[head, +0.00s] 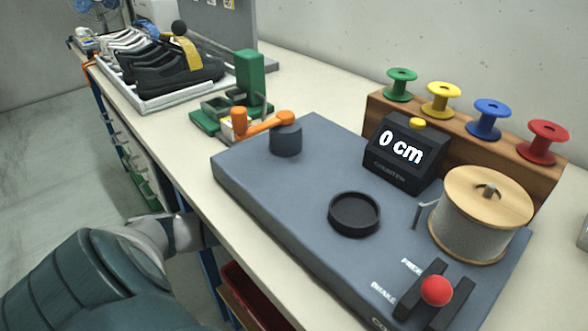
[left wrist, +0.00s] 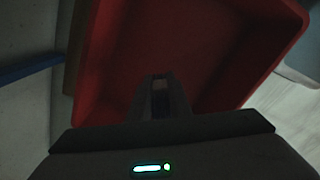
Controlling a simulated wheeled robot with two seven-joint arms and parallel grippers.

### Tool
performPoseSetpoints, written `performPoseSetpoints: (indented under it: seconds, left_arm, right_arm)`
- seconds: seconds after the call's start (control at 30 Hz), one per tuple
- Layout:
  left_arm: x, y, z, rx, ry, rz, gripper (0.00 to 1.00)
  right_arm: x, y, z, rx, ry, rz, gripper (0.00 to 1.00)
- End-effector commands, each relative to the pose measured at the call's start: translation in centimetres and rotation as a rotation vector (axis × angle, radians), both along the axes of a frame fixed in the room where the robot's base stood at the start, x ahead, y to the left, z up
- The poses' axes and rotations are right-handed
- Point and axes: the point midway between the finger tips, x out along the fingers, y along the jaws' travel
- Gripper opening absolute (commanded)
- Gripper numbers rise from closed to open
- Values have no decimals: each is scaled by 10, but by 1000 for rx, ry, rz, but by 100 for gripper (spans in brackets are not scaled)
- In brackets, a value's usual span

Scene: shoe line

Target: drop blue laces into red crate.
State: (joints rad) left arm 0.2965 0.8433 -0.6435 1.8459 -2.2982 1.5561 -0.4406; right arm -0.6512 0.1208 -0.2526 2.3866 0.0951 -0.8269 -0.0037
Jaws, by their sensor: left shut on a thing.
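The red crate (left wrist: 225,85) fills much of the left wrist view, with its inside open toward me. It also shows in the head view (head: 248,297), low beside the bench's front edge and partly hidden by the bench. My left gripper (left wrist: 160,85) is over the crate's opening, its fingers shut on a small, dark bluish piece, the blue laces (left wrist: 160,98). The laces are mostly hidden between the fingers, and the picture is dim. In the head view my left arm reaches down beside the bench and its fingers are hidden. My right gripper is not in view.
On the bench are a grey-blue winding board (head: 300,215), a counter (head: 400,152) reading 0 cm, a large spool (head: 470,225) and a rack (head: 380,112) with coloured spools. A green press (head: 250,78) and dark shoes (head: 185,70) stand farther back. Floor at left is clear.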

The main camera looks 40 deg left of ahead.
Motion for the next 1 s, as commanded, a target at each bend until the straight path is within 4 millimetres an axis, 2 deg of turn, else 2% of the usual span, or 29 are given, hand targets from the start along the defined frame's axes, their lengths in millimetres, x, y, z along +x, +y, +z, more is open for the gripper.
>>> performPoseSetpoints:
  seconds: [0.3, 0.33, 0.4, 0.43, 0.77, 1.0]
  left_arm:
    - [0, 0, -1, 0, 0, 0, 0]
    - [0, 0, -1, 0, 0, 0, 20]
    - [0, 0, -1, 0, 0, 0, 36]
    - [0, 0, -1, 0, 0, 0, 39]
    - [0, 0, 0, 0, 0, 1, 39]
    - [0, 1, 15, 1, 0, 1, 39]
  right_arm:
    - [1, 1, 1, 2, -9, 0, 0]
    - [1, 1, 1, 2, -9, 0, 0]
    - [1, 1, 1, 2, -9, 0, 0]
    - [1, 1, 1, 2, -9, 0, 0]
    - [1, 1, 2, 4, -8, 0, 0]
    - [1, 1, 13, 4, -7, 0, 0]
